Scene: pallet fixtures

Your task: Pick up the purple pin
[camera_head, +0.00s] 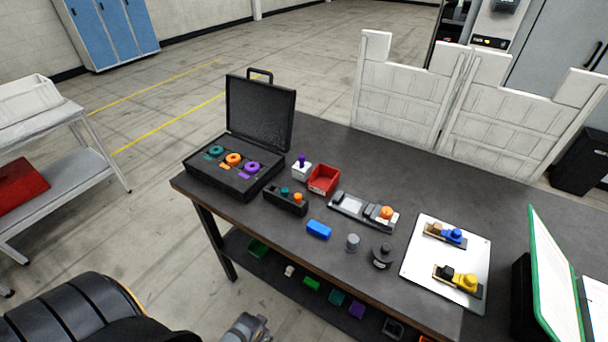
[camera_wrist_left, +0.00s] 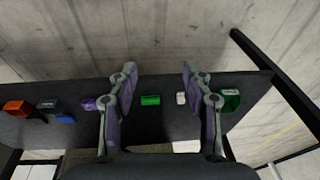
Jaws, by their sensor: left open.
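The purple pin (camera_head: 302,160) stands upright in a small white block (camera_head: 301,171) on the dark table, between the open black case and the red bin. My left gripper (camera_wrist_left: 158,72) is open and empty in the left wrist view, with its two fingers spread wide apart. That view shows the lower shelf and the floor, and the pin does not appear in it. A grey part of my arm (camera_head: 246,328) shows at the bottom edge of the head view, in front of the table and well away from the pin. My right gripper is not in view.
The open black case (camera_head: 230,184) holds teal, orange and purple round pieces. A red bin (camera_head: 323,180), a black holder (camera_head: 285,201) and a blue block (camera_head: 318,230) are near the pin. The lower shelf (camera_wrist_left: 175,124) bears several small coloured items.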

